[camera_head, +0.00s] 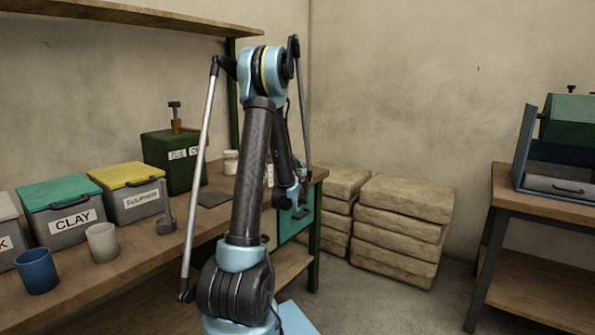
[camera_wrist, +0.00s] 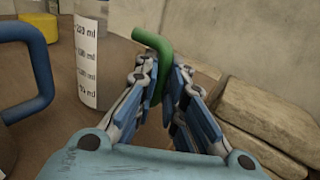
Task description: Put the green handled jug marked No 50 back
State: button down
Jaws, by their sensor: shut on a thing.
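My gripper (camera_wrist: 160,95) is shut on a green handle (camera_wrist: 152,42) in the wrist view, with the fingers on both sides of its lower part. I cannot see a No 50 mark, and the body of the handled jug is not clear. In the head view my gripper (camera_head: 297,203) is by the far right end of the wooden bench (camera_head: 130,240), partly hidden by my arm.
Left in the wrist view are a vessel with ml marks (camera_wrist: 90,65) and a blue handle (camera_wrist: 42,75). In the head view, labelled bins (camera_head: 60,232), a blue cup (camera_head: 37,272) and a pale cup (camera_head: 102,243) stand on the bench. Stacked sacks (camera_head: 400,230) stand beyond.

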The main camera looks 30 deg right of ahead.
jog(key=c, duration=1.7)
grip_release()
jog(key=shift+f, duration=0.1)
jog(key=v, duration=1.2)
